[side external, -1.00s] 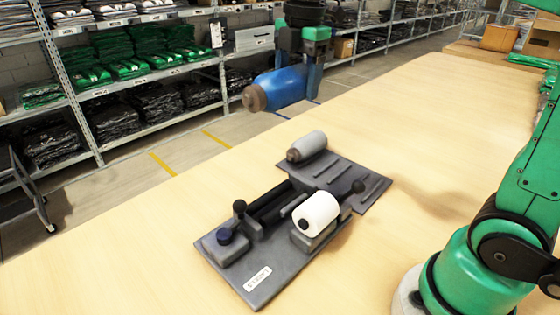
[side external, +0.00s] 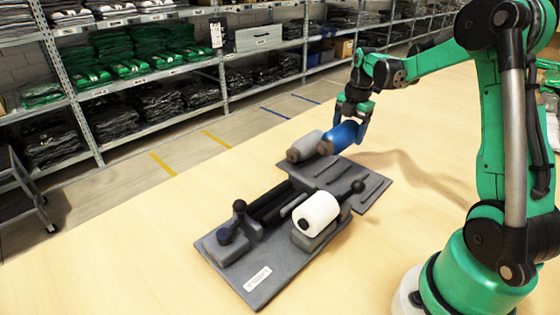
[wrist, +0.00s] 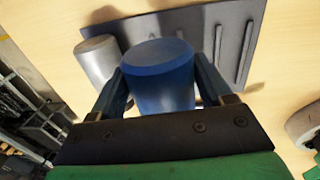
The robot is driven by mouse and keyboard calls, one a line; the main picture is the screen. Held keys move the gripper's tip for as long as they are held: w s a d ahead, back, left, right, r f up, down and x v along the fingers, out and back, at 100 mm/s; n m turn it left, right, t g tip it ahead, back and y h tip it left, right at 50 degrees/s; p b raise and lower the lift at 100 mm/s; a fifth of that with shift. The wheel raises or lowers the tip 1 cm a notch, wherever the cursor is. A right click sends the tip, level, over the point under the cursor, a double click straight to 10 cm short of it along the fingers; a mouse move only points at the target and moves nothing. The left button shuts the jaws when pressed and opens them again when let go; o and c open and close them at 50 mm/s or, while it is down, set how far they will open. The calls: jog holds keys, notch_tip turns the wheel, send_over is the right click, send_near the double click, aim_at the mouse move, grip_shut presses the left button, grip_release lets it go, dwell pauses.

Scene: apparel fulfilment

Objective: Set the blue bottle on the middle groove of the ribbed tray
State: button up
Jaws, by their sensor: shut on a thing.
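In the wrist view the blue bottle (wrist: 160,75) sits between both fingers (wrist: 163,90). The ribbed tray (side external: 375,195) is a dark grey plate with raised ribs; several ribs show bare on its right part. The grey bottle (side external: 305,146) lies at the tray's left end. I cannot tell whether the blue bottle touches the tray; it hides part of it.
In front of the tray stands a grey fixture plate (side external: 262,277) with a white roll (side external: 316,213), black rollers and black knobs. Bare wooden table (side external: 130,250) lies to the left. Shelves of folded clothes (side external: 150,100) stand beyond the table.

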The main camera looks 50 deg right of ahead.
jog(key=shift+f, duration=2.9)
jog(key=o, duration=1.4)
jog(key=shift+c, duration=0.2)
jog(key=shift+r, duration=0.1)
